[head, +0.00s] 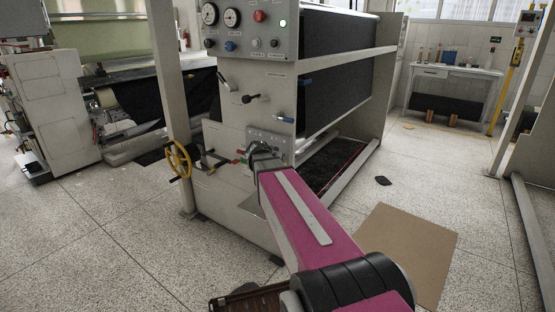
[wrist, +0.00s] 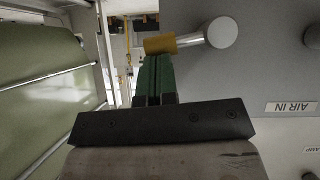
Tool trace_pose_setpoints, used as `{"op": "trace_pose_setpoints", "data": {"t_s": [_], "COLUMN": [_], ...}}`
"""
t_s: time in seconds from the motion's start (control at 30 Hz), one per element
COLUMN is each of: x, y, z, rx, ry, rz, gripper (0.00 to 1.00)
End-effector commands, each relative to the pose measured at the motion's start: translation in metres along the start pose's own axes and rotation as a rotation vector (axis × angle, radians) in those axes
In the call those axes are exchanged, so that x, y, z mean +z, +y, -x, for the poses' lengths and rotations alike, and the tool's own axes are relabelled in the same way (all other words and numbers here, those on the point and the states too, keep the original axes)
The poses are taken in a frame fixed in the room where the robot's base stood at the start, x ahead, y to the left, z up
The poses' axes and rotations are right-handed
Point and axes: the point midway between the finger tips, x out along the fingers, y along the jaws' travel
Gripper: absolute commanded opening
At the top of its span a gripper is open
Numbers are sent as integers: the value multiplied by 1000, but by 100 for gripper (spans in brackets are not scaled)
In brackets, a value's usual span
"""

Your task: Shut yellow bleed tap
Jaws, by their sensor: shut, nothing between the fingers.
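The yellow tap (wrist: 160,44) shows in the wrist view as a short yellow-sleeved lever on a round silver hub (wrist: 220,33), reaching left across the grey panel. My gripper (wrist: 155,62) has green fingers, shut with nothing between them. Its tips are right at the yellow sleeve; I cannot tell whether they touch it. In the head view, my gripper (head: 260,150) is at the small tap plate on the lower machine front, and my gripper and arm hide the yellow tap there.
The machine's button panel (head: 250,30) is above, with black and blue levers below it. A yellow handwheel (head: 179,160) stands out left of the tap plate. A brown board (head: 407,245) lies on the floor at right. An "AIR IN" label (wrist: 291,107) shows upside down.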

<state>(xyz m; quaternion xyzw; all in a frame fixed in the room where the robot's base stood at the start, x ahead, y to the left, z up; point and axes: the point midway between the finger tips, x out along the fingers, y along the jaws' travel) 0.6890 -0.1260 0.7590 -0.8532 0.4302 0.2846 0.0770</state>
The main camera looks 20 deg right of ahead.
Motion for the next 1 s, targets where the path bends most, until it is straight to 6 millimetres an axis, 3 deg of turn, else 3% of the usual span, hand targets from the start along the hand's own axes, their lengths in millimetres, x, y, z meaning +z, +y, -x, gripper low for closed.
{"op": "trace_pose_setpoints", "data": {"t_s": [1.0], "x": [7], "y": [5], "z": [-6], "rx": [-14], "ry": [1], "rz": [-24], "gripper": [0]}}
